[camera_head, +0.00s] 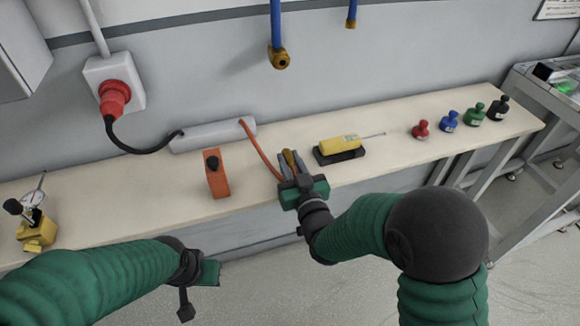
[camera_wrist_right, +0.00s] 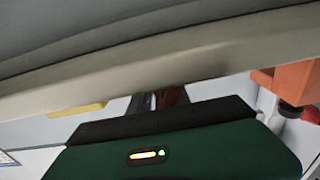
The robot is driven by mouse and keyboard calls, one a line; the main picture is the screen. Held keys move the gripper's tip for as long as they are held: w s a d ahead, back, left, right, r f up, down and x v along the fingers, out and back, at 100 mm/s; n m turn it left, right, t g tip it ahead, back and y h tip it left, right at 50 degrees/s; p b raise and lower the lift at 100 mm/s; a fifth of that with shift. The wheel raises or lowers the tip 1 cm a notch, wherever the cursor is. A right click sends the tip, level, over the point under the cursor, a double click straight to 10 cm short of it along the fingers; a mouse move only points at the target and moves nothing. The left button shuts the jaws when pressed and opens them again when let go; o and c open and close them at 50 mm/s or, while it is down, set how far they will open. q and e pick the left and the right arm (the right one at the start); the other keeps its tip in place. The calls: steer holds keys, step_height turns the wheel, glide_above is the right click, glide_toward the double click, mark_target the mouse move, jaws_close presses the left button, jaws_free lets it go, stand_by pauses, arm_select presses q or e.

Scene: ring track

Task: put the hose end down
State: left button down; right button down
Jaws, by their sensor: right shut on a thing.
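My right gripper (camera_head: 289,158) is over the shelf, shut on the brass hose end (camera_head: 291,160), which shows between its fingers. An orange hose (camera_head: 262,150) runs from a grey box to the gripper. I cannot tell whether the hose end touches the shelf. In the right wrist view, a brown bit between the fingers (camera_wrist_right: 157,98) may be the hose end; most of it is hidden. My left gripper (camera_head: 200,272) is low in front of the shelf, seen partly, and its jaws cannot be made out.
The pale shelf (camera_head: 385,165) holds the grey box (camera_head: 212,135), an orange block (camera_head: 216,176), a yellow tool on a black stand (camera_head: 339,148), several coloured weights and a dial gauge (camera_head: 36,222). A blue pipe (camera_head: 275,28) hangs above. Bare shelf lies right of the yellow tool.

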steer(key=shift+f, duration=0.6)
steer(key=shift+w, duration=0.1)
steer(key=shift+f, duration=0.15)
steer(key=shift+f+b, duration=0.4)
steer(key=shift+b, duration=0.2)
arm_select(q)
steer(key=shift+x, duration=0.85)
steer(key=shift+s, duration=0.2)
arm_select(e)
steer(key=c, duration=1.2)
jaws_free()
